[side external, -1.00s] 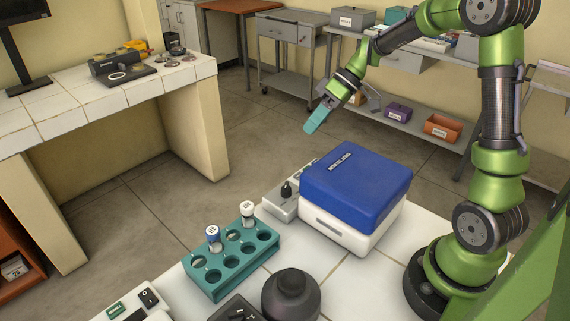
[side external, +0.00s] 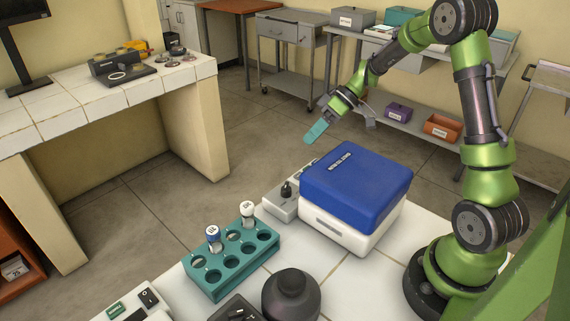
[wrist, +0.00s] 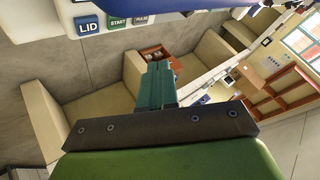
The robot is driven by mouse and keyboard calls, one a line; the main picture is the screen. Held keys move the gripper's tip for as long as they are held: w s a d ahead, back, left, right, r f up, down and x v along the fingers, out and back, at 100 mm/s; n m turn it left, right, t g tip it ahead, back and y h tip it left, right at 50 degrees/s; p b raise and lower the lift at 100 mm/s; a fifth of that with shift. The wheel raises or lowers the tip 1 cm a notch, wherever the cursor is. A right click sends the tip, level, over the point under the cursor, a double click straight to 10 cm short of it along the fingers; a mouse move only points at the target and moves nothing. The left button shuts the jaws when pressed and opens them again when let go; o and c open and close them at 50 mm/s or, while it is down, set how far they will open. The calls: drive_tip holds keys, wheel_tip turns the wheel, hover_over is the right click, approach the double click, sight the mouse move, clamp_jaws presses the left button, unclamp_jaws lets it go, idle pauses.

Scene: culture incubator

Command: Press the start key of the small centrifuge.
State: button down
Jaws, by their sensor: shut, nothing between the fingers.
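The small centrifuge has a blue lid (side external: 355,183) and a white body (side external: 335,228); it stands on the tiled bench.
A grey device with a black knob (side external: 283,204) stands left of the centrifuge. A teal rack (side external: 232,272) holds two capped tubes. A dark round bottle (side external: 291,297) is at the front. The air around my gripper is clear.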

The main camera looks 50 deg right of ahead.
drive_tip(key=shift+f, duration=3.05)
drive_tip(key=shift+f, duration=0.1)
drive_tip(key=shift+f, duration=0.3)
